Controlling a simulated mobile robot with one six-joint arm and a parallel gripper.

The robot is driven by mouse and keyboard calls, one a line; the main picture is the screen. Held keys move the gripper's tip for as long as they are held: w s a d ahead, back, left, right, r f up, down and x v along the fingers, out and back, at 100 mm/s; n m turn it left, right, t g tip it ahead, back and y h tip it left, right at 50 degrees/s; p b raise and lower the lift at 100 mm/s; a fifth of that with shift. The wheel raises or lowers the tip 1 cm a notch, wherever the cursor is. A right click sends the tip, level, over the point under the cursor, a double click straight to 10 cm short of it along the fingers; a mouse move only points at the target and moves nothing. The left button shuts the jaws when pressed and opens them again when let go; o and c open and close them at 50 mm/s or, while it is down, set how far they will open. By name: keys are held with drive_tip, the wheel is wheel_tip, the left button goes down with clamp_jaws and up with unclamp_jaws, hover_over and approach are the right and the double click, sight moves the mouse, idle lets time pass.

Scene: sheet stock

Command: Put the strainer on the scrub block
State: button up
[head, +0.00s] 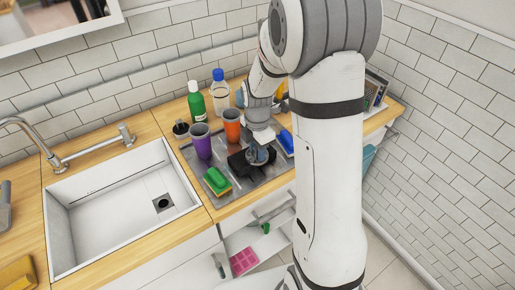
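A scrub block with a green top and a yellow lower layer (217,181) lies on the grey tray near its front left corner. My gripper (257,158) is low over the middle of the tray, to the right of the green block and apart from it. Dark and grey-blue parts show at the end of my arm, too small to separate clearly. I cannot tell whether its fingers are open or shut, or whether they hold anything. I cannot pick out the strainer with certainty; it may be among these parts or hidden by my arm.
The grey tray (232,200) also bears a purple cup (201,141), an orange cup (232,125) and a blue block (286,142). A green bottle (196,101) and a clear bottle (220,94) stand behind. The white sink (110,225) is left; an open drawer (250,240) is below.

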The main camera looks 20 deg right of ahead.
drive_tip(key=shift+o, duration=0.5)
drive_tip(key=shift+r, duration=0.1)
drive_tip(key=shift+r, duration=0.25)
wheel_tip(320, 180, up, 11)
drive_tip(key=b, duration=0.1)
drive_tip(key=s+r+m+t, duration=0.1)
drive_tip(key=s+r+m, duration=0.1)
drive_tip(key=s+m, duration=0.8)
drive_tip(key=s+r+m+t, duration=0.2)
drive_tip(key=s+m, duration=0.8)
drive_tip(key=m, duration=0.1)
drive_tip(key=shift+a+r+m, duration=0.25)
drive_tip(key=shift+a+m, duration=0.05)
